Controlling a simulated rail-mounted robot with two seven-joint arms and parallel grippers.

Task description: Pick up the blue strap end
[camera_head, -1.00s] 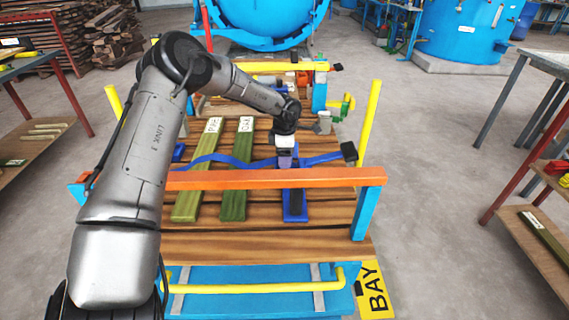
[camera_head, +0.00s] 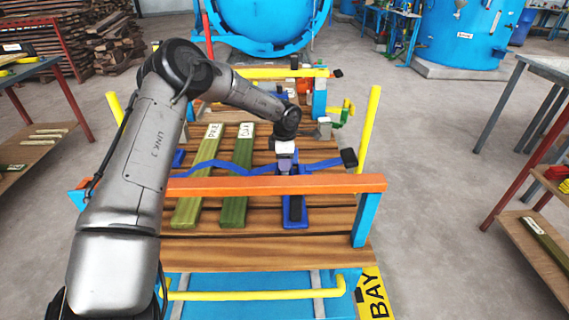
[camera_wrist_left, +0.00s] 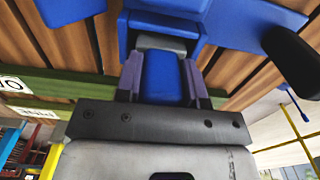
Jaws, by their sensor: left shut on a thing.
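The blue strap (camera_head: 213,165) runs across the planks of the cart, from the left side to a black piece (camera_head: 348,157) at the right. My left gripper (camera_head: 285,165) points down at the strap, behind the orange rail. In the left wrist view its purple-grey fingers (camera_wrist_left: 162,82) are on either side of a blue strap end (camera_wrist_left: 162,77) and shut on it. A blue piece with a black top (camera_head: 294,211) lies on the planks just in front of the gripper. My right gripper is not in view.
Two green planks labelled at the far end (camera_head: 187,205) (camera_head: 235,205) lie left of the gripper. The orange rail (camera_head: 270,185) crosses the cart's front. Yellow posts (camera_head: 368,130) stand at its sides. A large blue vessel (camera_head: 265,25) stands behind.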

